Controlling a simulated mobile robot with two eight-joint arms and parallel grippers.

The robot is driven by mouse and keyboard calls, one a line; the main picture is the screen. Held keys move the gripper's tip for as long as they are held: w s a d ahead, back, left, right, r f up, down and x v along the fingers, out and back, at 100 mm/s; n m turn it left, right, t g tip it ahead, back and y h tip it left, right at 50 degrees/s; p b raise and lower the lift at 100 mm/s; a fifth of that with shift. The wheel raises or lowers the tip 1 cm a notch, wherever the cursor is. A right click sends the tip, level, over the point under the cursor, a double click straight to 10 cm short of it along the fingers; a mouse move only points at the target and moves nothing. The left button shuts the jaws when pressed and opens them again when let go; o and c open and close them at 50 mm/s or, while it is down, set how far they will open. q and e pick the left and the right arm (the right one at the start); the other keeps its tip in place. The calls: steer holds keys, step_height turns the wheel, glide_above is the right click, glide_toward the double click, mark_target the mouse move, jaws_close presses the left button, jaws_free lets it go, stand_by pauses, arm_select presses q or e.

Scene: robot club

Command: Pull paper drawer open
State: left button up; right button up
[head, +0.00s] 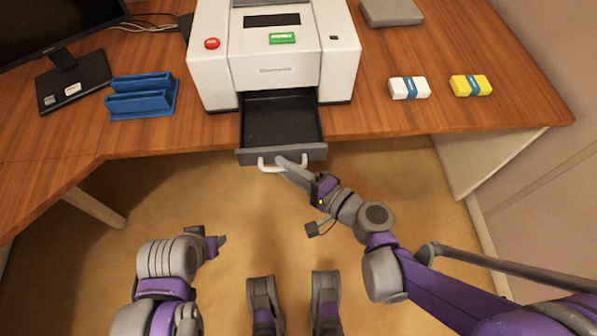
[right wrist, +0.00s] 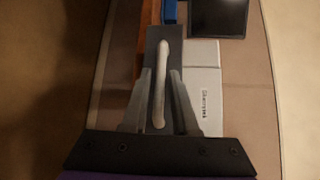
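The white printer (head: 272,62) stands on the desk, with its dark paper drawer (head: 280,118) extended well out toward me, past the desk's front edge. The drawer is empty inside. Its pale curved handle (head: 268,165) is on the grey front panel. My right gripper (head: 290,170) is at the handle. In the right wrist view, the handle (right wrist: 160,85) lies between the two fingers (right wrist: 160,100), which are closed in around it. My left gripper (head: 218,243) hangs low over the floor, away from the drawer; its finger opening is hidden.
On the desk are a blue holder (head: 142,98) left of the printer, and a white pack (head: 409,88) and a yellow pack (head: 471,86) to its right. A monitor (head: 65,25) stands at far left. Open floor lies below the drawer.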

arm_select(q)
steer(key=shift+s+r+p, duration=0.1)
steer(key=shift+r+p, duration=0.6)
steer(key=shift+r, duration=0.2)
arm_select(e)
steer(key=v, duration=1)
steer(key=shift+s, duration=0.2)
steer(key=shift+d, duration=0.1)
steer(key=s+d+f+n+g+h, duration=0.1)
steer(key=s+f+n+g+h, duration=0.2)
steer(key=f+n+g+h, duration=0.4)
steer(key=s+d+n+h, duration=0.3)
steer(key=d+n+h, duration=0.15)
steer(key=d, duration=0.35)
arm_select(q)
step_height(320, 180, up, 19)
steer(key=w+p, duration=0.2)
steer(key=p, duration=1.4)
steer(key=shift+f+t+p, duration=0.2)
steer(key=shift+t+p, duration=0.1)
steer(key=shift+t, duration=0.1)
arm_select(e)
step_height(320, 180, up, 19)
steer(key=w+t, duration=0.1)
steer(key=w, duration=0.1)
steer(key=shift+d+r+m, duration=0.15)
steer(key=shift+d+m, duration=0.15)
steer(key=shift+m, duration=0.15)
arm_select(q)
steer(key=shift+s, duration=0.15)
